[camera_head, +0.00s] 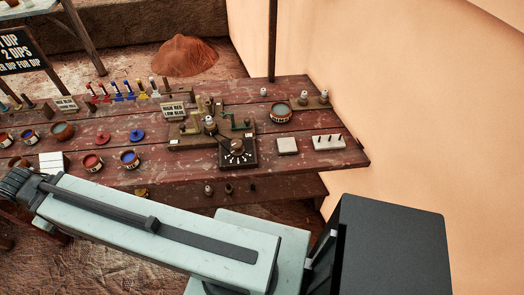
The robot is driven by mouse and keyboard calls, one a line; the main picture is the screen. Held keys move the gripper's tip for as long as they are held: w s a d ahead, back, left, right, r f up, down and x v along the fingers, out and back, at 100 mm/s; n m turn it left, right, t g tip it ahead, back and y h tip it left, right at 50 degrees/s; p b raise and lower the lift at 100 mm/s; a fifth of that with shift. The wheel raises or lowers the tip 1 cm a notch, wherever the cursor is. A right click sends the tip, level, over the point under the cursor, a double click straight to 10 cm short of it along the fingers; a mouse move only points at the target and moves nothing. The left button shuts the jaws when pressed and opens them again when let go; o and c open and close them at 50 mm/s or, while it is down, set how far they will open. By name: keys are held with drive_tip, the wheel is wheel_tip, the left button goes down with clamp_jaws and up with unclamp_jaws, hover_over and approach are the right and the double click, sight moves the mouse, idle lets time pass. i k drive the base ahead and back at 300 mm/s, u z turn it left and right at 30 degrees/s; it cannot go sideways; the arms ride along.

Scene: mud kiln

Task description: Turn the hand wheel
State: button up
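I cannot clearly pick out a hand wheel. A dark panel (239,157) with white marks around a round brown knob (238,145) sits at the front of a wooden fixture (187,138) on the red plank table. The fixture carries small upright parts with green and white pieces, too small to tell apart. A flat red disc (103,138) and a flat blue disc (137,135) with raised centres lie to its left. My pale arm crosses the foreground below the table's front edge, and its dark jointed end is at the left edge. My gripper does not show.
Small pots, including a blue-filled one (130,158), stand on the table's left part. A round pot (280,112), a pale block (287,146) and a pegged white block (328,142) are at the right. A thin dark post (272,40) rises behind. A tan wall bounds the right.

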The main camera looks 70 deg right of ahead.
sight(237, 149)
drive_tip(key=z, duration=4.2)
drive_tip(key=k, duration=1.85)
drive_tip(key=u, duration=1)
drive_tip(key=i, duration=1.45)
drive_tip(key=z, duration=0.05)
